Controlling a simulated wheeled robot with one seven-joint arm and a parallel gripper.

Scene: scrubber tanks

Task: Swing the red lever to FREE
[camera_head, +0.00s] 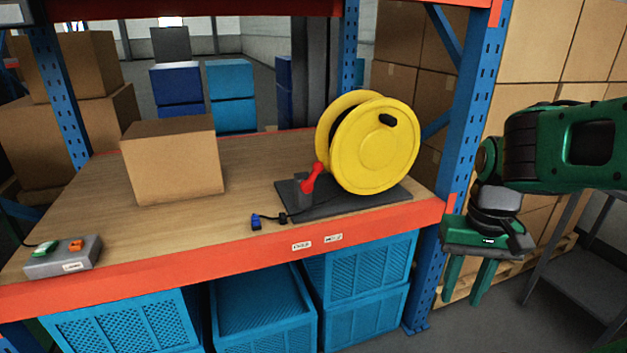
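The red lever (313,177) stands at the front left of a yellow cable reel (374,147), tilted up and to the right from a small grey post. Both sit on a dark base plate (385,197) on the wooden shelf. A FREE mark cannot be made out. My gripper (466,299) hangs at the right, in front of the blue rack post and to the right of the reel, apart from the lever. Its two green fingers point down with a gap between them, and nothing is between them.
A cardboard box (173,159) and a grey switch box (63,257) with green and orange buttons stand on the wooden shelf (262,172). A blue plug (256,222) lies near the orange front beam (232,262). Blue crates sit below. A blue post (467,110) rises between reel and gripper.

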